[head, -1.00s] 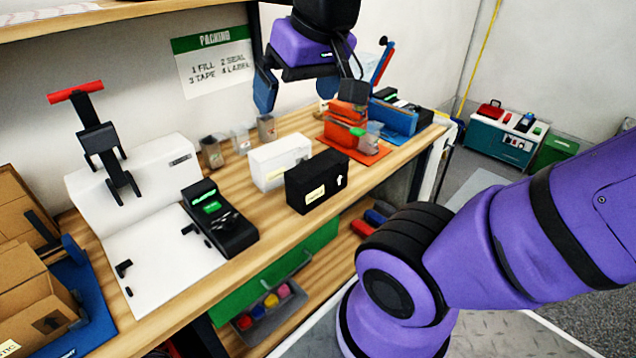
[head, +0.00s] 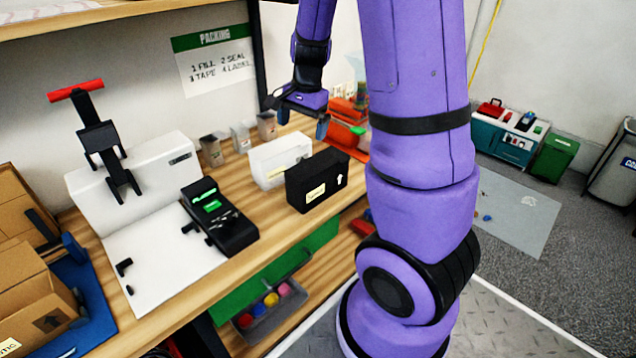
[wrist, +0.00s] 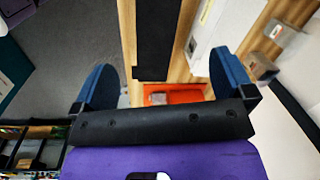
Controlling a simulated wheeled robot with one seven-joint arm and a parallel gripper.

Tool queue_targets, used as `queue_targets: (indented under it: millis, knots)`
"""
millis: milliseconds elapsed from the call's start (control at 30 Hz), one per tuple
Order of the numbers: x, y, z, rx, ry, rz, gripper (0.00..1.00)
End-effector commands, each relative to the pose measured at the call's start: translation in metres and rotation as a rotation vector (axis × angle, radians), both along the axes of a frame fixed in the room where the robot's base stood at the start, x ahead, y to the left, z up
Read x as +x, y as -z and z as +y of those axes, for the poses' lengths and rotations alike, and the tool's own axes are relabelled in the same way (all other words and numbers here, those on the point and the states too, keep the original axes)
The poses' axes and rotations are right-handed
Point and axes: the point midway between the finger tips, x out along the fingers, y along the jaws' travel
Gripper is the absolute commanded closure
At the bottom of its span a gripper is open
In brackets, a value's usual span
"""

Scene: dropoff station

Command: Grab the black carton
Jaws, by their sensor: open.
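The black carton (head: 317,180) stands upright near the front edge of the wooden bench, with a pale label and a white arrow on its front. In the wrist view the black carton (wrist: 157,38) is at the top, roughly between and beyond the fingers. My gripper (head: 302,121) is open and empty, above the bench behind the black carton and apart from it. Its two blue fingers show widely spread in the wrist view (wrist: 160,75).
A white carton (head: 275,162) stands just left of and behind the black carton. Several small bins (head: 240,138) stand behind it. An orange stand (head: 350,120) is partly hidden by my arm. A black device (head: 220,220) sits to the left.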

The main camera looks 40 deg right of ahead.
Motion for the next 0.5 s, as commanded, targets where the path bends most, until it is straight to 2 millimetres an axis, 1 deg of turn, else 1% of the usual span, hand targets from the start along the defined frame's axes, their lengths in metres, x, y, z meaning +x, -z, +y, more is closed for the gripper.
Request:
queue_targets:
  millis: [33,100,200,333,500]
  knots:
    - [0.003,0.015,-0.011,-0.009,0.052,0.026,0.0]
    - [0.005,0.031,-0.025,-0.021,0.122,0.052,0.0]
    - [0.007,0.05,-0.042,-0.04,0.204,0.08,0.0]
    - [0.008,0.064,-0.055,-0.058,0.27,0.1,0.0]
    - [0.008,0.077,-0.061,-0.067,0.296,0.11,0.0]
